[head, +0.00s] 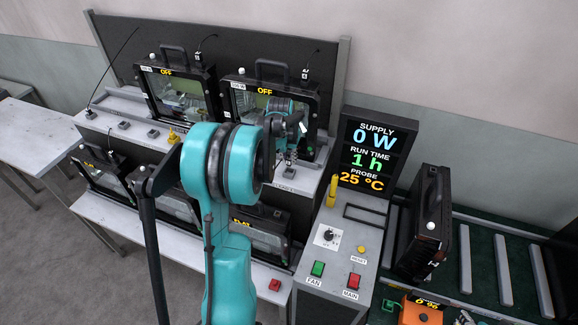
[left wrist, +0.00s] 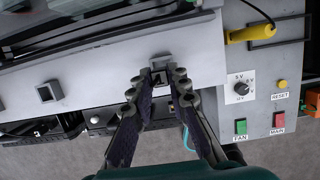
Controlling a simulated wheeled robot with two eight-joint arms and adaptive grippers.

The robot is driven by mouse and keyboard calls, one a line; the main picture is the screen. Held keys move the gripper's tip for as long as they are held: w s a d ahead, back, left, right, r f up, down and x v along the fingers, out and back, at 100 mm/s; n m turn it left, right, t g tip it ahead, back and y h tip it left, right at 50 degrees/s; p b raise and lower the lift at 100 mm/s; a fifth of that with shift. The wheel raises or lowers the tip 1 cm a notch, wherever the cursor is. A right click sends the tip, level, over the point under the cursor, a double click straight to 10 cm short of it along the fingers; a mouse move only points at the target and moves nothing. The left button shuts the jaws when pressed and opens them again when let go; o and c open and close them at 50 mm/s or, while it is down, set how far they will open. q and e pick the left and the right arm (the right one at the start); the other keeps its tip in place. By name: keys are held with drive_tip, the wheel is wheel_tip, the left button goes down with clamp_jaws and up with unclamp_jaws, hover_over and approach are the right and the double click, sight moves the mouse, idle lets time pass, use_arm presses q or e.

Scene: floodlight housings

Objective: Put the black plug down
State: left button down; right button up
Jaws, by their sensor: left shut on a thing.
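My left gripper (head: 289,158) reaches down to the white upper ledge in front of the right "OFF" floodlight (head: 270,105). In the left wrist view its fingers (left wrist: 160,84) are shut on a small dark piece, the black plug (left wrist: 160,77), just in front of a grey socket (left wrist: 161,60) on the ledge. I cannot tell whether the plug touches the socket. In the head view the fingers hide the plug. My right gripper is not in view.
More grey sockets (head: 153,133) line the ledge to the left. A second "OFF" floodlight (head: 180,92) stands left, with other housings below.

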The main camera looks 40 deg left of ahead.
sight(288, 162)
use_arm(q)
drive_tip(key=shift+s+x, duration=0.2)
drive_tip(key=shift+x, duration=0.8)
drive_tip(key=shift+s+x, duration=0.25)
drive_tip(key=shift+x, duration=0.8)
drive_tip(key=shift+d+f, duration=0.1)
drive_tip(key=shift+d, duration=0.1)
drive_tip(key=shift+f+b, duration=0.1)
drive_tip(key=shift+b, duration=0.25)
drive_tip(key=c, duration=1.5)
unclamp_jaws()
drive_tip(key=shift+o, duration=0.2)
